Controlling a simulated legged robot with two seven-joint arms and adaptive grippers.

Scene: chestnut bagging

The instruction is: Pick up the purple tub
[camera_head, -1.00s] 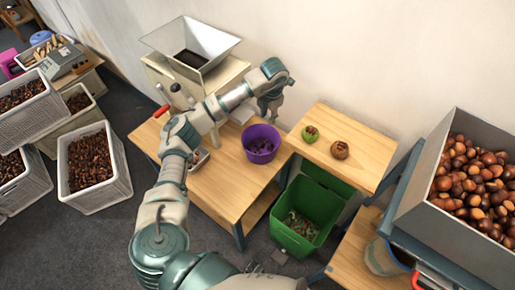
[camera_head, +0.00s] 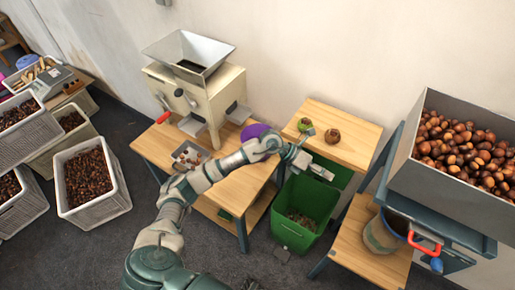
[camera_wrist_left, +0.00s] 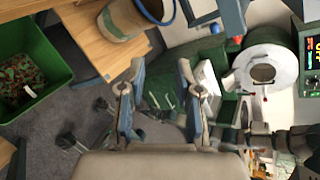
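The purple tub (camera_head: 254,131) stands on the wooden table beside the cream machine in the head view. My left forearm and wrist cross in front of it, so only part of its upper side shows and its contents are hidden. My left gripper (camera_head: 322,172) is to the right of the tub and apart from it, above the green bin. In the left wrist view my left gripper (camera_wrist_left: 163,95) has its two fingers spread with nothing between them. The tub does not show in that view. My right gripper is not in view.
The cream machine with a metal hopper (camera_head: 190,57) stands left of the tub. A small wooden table (camera_head: 350,147) holds a green and a brown ball-like item. The green bin (camera_head: 292,232) is below. A large chestnut bin (camera_head: 450,195) stands at right.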

